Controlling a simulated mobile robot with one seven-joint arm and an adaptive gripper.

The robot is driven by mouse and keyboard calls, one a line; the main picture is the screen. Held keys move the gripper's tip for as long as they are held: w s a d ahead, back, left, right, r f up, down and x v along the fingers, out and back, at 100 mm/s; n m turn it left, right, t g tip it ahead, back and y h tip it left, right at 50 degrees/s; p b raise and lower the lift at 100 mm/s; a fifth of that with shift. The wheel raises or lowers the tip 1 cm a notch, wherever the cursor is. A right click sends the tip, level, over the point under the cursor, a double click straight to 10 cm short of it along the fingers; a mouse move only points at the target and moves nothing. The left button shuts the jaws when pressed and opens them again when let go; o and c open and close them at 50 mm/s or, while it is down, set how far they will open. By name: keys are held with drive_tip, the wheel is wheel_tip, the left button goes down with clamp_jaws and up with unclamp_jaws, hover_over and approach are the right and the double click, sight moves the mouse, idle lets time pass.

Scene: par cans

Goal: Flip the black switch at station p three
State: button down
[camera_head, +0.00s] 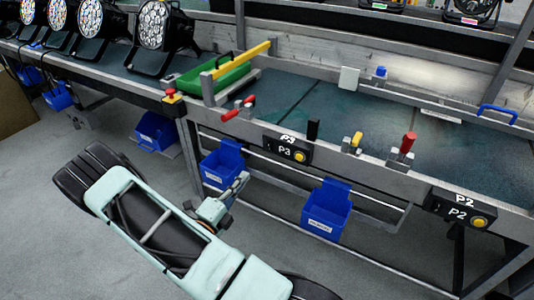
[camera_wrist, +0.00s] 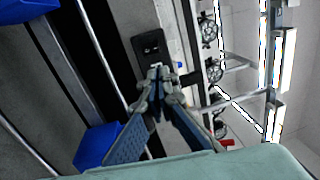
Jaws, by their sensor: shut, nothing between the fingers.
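The black P3 control box (camera_head: 268,143) is fixed to the front rail of the bench, with a white P3 label and a yellow round button (camera_head: 300,156). Its black switch is too small to make out against the black face. My gripper (camera_head: 243,177) is below and to the left of the box, apart from it, in front of the bench. In the wrist view, a black box (camera_wrist: 152,46) with small dark controls lies just beyond the fingertips. My gripper (camera_wrist: 158,76) is shut there and empty.
Blue bins (camera_head: 326,209) hang below the bench, one (camera_head: 222,163) close behind my gripper. The P2 box (camera_head: 450,201) is farther right. Floor is open in front.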

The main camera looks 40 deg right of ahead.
sight(269, 144)
drive_tip(key=shift+f, duration=0.1)
idle(0.3)
drive_tip(key=b+x, duration=0.2)
drive_tip(key=x, duration=1.1)
drive_tip(key=shift+w+d, duration=0.1)
drive_tip(key=shift+d, duration=0.1)
drive_tip(key=shift+w+d, duration=0.15)
drive_tip(key=shift+d, duration=0.1)
drive_tip(key=p, duration=0.1)
drive_tip(key=r+p, duration=0.1)
drive_tip(key=p, duration=0.1)
drive_tip(key=shift+w+d+r+y, duration=0.1)
drive_tip(key=shift+w+d+y, duration=0.05)
drive_tip(key=shift+d+y, duration=0.2)
drive_tip(key=shift+f, duration=0.4)
drive_tip(key=shift+a+r, duration=0.15)
drive_tip(key=shift+a, duration=0.35)
drive_tip(key=r+p+v, duration=0.2)
drive_tip(key=r+v, duration=0.1)
drive_tip(key=v, duration=0.9)
drive_tip(key=shift+s+a+p, duration=0.3)
drive_tip(key=shift+s+a, duration=0.05)
drive_tip(key=shift+a, duration=0.1)
